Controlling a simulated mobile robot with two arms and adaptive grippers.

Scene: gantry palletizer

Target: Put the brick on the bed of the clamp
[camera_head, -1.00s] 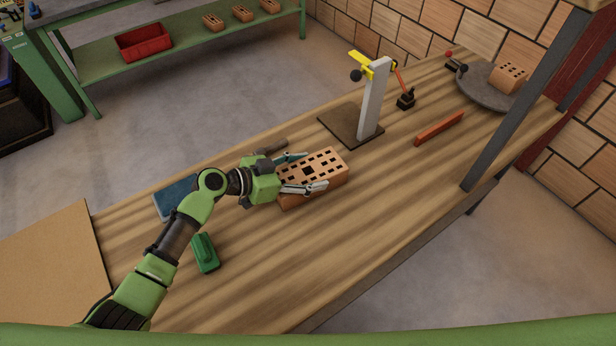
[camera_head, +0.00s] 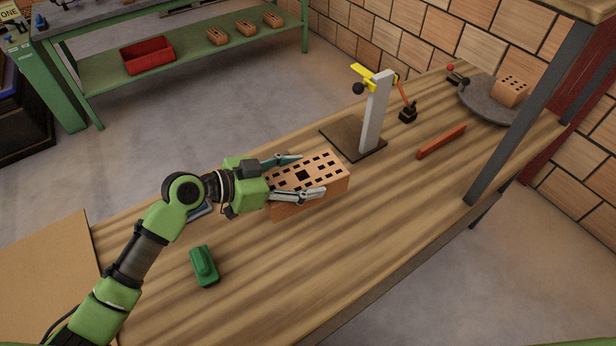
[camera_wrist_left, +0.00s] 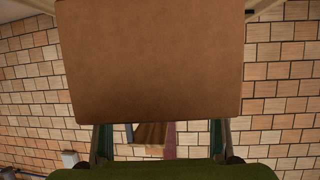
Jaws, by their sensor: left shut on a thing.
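The brick (camera_head: 325,180) is orange, with rows of dark holes in its top. My left gripper (camera_head: 300,178) is shut on it, one finger along each long side. The brick is level and seems to be held a little above the wooden table. In the left wrist view the brick (camera_wrist_left: 150,60) fills the upper middle and hides much behind it. The clamp has a grey upright post (camera_head: 375,115) with a yellow top part (camera_head: 372,76). Its flat brown bed (camera_head: 345,135) lies on the table beyond the brick, bare and apart from it. My right gripper is in no view.
A green tool (camera_head: 204,266) lies on the table near my left arm. A red bar (camera_head: 441,142) and a dark stand with an orange lever (camera_head: 408,114) are right of the clamp. A round grey plate (camera_head: 480,98) carries another brick (camera_head: 511,91). A dark post (camera_head: 520,125) rises at the table's right edge.

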